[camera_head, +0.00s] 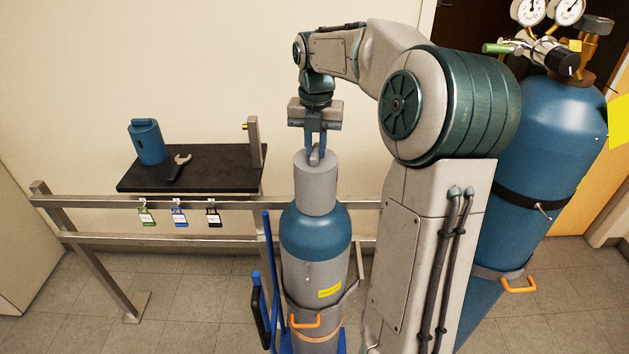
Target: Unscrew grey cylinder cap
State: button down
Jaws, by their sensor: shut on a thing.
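The grey cylinder cap (317,187) sits upright on top of a gas cylinder (316,240) with a blue shoulder and grey body, in the middle of the head view. My gripper (315,155) points straight down from above the cap. Its fingers are shut on the top of the cap. The fingertips partly cover the cap's top, so the exact contact is hard to see.
The cylinder stands on a blue cart (268,285) by a metal rail (90,202). A black shelf (215,181) holds a blue cap-like container (148,142) and a wrench (179,167). A larger blue cylinder (545,150) with gauges stands at the right, behind my arm.

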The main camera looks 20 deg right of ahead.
jog(key=n, duration=0.4)
jog(key=shift+s+f+n, duration=0.15)
jog(key=shift+f+n, duration=0.15)
jog(key=shift+f, duration=0.05)
jog(key=c, duration=1.3)
grip_release()
jog(key=shift+d, duration=0.1)
jog(key=shift+r, duration=0.1)
jog(key=shift+c, duration=0.3)
jog(key=shift+w+r, duration=0.2)
jog(key=shift+r, duration=3.4)
